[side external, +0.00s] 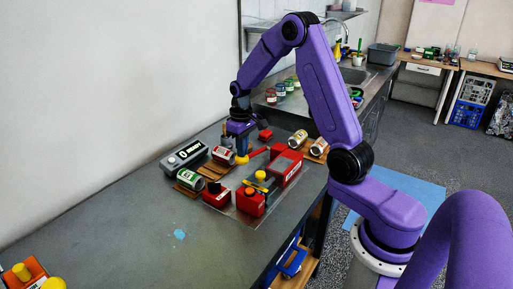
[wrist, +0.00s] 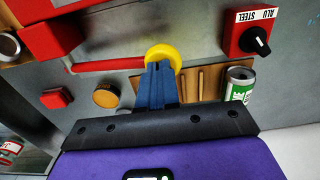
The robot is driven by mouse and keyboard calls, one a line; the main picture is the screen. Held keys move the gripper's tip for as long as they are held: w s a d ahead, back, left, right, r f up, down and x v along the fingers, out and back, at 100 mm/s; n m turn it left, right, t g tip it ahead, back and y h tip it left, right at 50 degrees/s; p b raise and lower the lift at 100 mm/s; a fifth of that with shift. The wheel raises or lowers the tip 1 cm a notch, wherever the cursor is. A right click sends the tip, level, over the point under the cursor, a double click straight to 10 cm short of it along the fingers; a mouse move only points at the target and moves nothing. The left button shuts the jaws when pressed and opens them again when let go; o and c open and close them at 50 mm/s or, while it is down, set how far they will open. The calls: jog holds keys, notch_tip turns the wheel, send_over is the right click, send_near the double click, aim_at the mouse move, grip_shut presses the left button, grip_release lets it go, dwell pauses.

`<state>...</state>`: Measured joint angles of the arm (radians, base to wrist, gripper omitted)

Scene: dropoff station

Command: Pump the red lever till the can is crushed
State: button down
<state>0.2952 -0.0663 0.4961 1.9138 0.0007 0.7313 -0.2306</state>
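The red lever (wrist: 112,64) is a thin rod ending in a round yellow knob (wrist: 163,55). In the side view, the lever (side external: 258,152) runs toward a red machine body (side external: 286,168). My gripper (wrist: 155,66) has its blue fingers side by side with almost no gap. The fingertips overlap the knob in the wrist view; I cannot tell whether they touch it. In the side view, my gripper (side external: 241,150) is over the knob, above the bench. A red-labelled can (side external: 222,155) and a green-labelled can (side external: 190,180) lie on wooden racks. No can is clearly visible inside the machine.
A grey display box (side external: 184,156) stands at the rack's left. A red selector box (wrist: 246,32) marked ALU STEEL is nearby. More cans (side external: 298,139) lie at the right.

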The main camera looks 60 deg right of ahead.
aim_at(243, 159)
jog(key=shift+f, duration=0.15)
jog(key=shift+s+a+f, duration=0.1)
jog(key=shift+f, duration=1.25)
jog(key=shift+f, duration=0.75)
jog(key=shift+d+r, duration=0.15)
jog(key=shift+r, duration=1)
jog(key=shift+d+r, duration=0.2)
jog(key=shift+r, duration=0.95)
jog(key=shift+d+r, duration=0.15)
jog(key=shift+r, duration=1.15)
jog(key=shift+r, duration=1.9)
